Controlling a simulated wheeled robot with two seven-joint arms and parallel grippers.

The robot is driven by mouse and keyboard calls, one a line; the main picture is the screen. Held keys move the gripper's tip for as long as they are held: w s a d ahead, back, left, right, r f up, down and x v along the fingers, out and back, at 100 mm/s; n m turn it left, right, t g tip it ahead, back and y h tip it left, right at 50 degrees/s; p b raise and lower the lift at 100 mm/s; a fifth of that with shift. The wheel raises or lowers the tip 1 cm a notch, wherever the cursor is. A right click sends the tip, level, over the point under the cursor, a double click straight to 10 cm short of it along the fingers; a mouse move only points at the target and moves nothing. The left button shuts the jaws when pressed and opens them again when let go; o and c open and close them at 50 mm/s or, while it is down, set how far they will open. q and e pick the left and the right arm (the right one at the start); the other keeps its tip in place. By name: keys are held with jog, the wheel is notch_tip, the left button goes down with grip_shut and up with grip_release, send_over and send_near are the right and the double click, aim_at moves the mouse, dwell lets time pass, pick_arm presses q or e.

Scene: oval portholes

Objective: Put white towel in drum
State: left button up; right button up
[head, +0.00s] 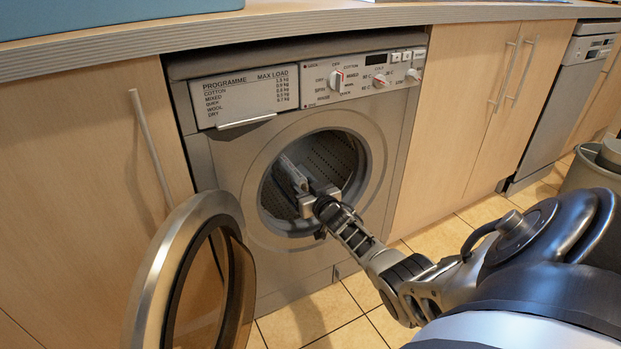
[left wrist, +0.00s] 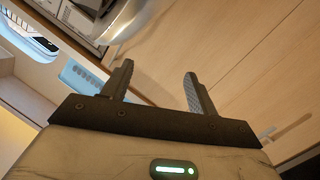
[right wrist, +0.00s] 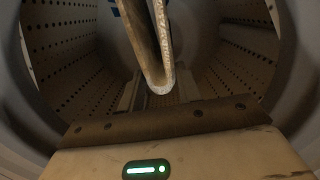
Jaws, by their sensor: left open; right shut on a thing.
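My right gripper (head: 305,190) reaches through the round door opening into the washing machine's drum (head: 335,160). It is shut on the white towel (head: 292,174), which shows as a narrow greyish folded slab inside the opening. In the right wrist view the towel (right wrist: 158,75) looks like a thin, shaded fold with a rounded near end, and the perforated drum wall (right wrist: 65,55) surrounds it. The finger tips are hard to make out there. My left gripper (left wrist: 157,85) is open and empty in the left wrist view, facing wooden cabinet fronts. It is outside the head view.
The washer's round door (head: 165,270) stands open at the lower left. The worktop (head: 300,22) runs above the machine, with wooden cabinets (head: 460,130) either side. A grey bin (head: 590,170) stands at the far right. Tiled floor (head: 330,315) is open before the washer.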

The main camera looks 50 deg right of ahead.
jog(key=w+f+b, duration=0.1)
jog(key=f+b, duration=0.1)
jog(key=w+f+b, duration=0.1)
jog(key=b, duration=0.1)
jog(key=shift+w+f+b, duration=0.3)
jog(key=shift+f, duration=0.05)
jog(key=w+f+b, duration=0.1)
jog(key=f+b, duration=0.1)
jog(key=b, duration=0.1)
jog(key=shift+w, duration=0.3)
jog(key=shift+d+f, duration=0.1)
jog(key=shift+f, duration=0.2)
pick_arm(q)
notch_tip(320, 180, up, 11)
jog(key=m+t+h, duration=0.4)
jog(key=m+h, duration=0.4)
jog(key=m, duration=0.2)
jog(key=shift+w+a+r+m+t, duration=0.15)
jog(key=shift+w+m+t, duration=0.15)
jog(key=shift+t, duration=0.1)
pick_arm(e)
jog(key=shift+a+f, duration=0.2)
jog(key=shift+f, duration=0.6)
